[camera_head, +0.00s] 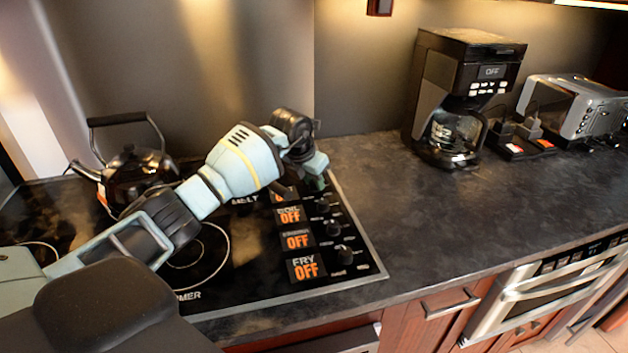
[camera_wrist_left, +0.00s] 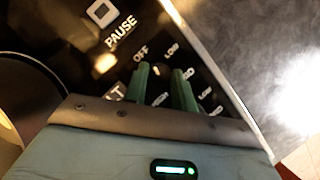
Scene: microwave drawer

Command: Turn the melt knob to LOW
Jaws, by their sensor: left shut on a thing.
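The melt knob (camera_wrist_left: 164,69) is a dark knob at the far end of the stove panel, mostly hidden by my fingers. My left gripper (camera_wrist_left: 164,76) has its two green fingers on either side of the knob, shut on it. The words OFF and LOW stand near the fingertips in the left wrist view, and the letters LT show at the left. The knob's pointer is too small to read. In the head view my left gripper (camera_head: 316,178) reaches down over the far end of the knob row, hiding the knob. My right gripper is not in view.
The stove (camera_head: 376,268) has lower knobs (camera_head: 343,254) beside orange OFF displays (camera_head: 297,240). A black kettle (camera_head: 137,172) stands at the back left. A coffee maker (camera_head: 440,85) and a toaster (camera_head: 575,105) stand at the right. The counter (camera_head: 430,215) between is clear.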

